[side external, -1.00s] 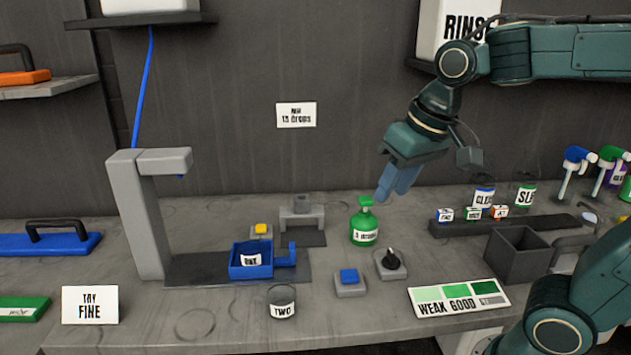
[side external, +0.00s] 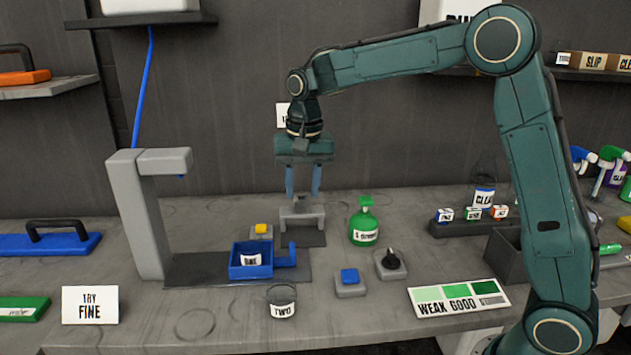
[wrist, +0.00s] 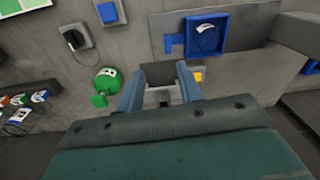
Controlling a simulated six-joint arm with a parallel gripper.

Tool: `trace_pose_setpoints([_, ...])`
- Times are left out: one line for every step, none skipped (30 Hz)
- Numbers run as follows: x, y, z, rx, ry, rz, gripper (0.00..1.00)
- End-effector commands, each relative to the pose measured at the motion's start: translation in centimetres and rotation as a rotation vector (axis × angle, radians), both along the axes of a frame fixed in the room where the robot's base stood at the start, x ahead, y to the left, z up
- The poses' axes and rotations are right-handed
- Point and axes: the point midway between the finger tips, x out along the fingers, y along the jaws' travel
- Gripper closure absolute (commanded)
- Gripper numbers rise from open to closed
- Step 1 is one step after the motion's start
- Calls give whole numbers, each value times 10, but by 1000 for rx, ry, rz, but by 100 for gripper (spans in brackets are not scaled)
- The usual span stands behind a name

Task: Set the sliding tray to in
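The blue sliding tray (side external: 250,270) sits on a dark base plate (side external: 200,272) beside the grey upright stand (side external: 142,225), with a labelled item lying inside it. A blue handle (side external: 288,257) sticks out on its right. The tray also shows in the wrist view (wrist: 222,30), at the top. My gripper (side external: 303,196) is open and empty, pointing down above the small grey bracket (side external: 302,217), behind and to the right of the tray. In the wrist view its two blue fingers (wrist: 160,95) are apart, with the bracket between and beyond them.
A green bottle (side external: 364,225) stands right of the bracket. A yellow button (side external: 261,230) is behind the tray. A blue button (side external: 349,280), a black knob (side external: 391,262) and a cup marked TWO (side external: 281,302) are in front. Bare bench (side external: 180,325) lies at front left.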

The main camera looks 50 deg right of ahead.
Motion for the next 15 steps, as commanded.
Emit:
trace_pose_setpoints([9,0,-9,1,16,-20,64])
trace_pose_setpoints([14,0,-13,1,21,-31,64])
trace_pose_setpoints([18,-1,-18,2,30,-46,64])
trace_pose_setpoints([22,0,-21,3,37,-55,64])
trace_pose_setpoints([25,-1,-24,3,42,-63,64])
trace_pose_setpoints([28,-1,-28,3,47,-73,64])
trace_pose_setpoints([30,-1,-30,3,51,-80,64])
trace_pose_setpoints([32,-1,-32,3,55,-86,64])
trace_pose_setpoints([34,-1,-34,3,57,-91,64])
trace_pose_setpoints([35,-1,-35,3,59,-94,64])
trace_pose_setpoints([35,-1,-36,3,60,-96,64])
trace_pose_setpoints([36,-1,-36,4,60,-98,64])
trace_pose_setpoints([36,-1,-37,3,61,-99,64])
trace_pose_setpoints([36,-1,-37,3,61,-99,64])
trace_pose_setpoints([36,-1,-37,3,61,-100,64])
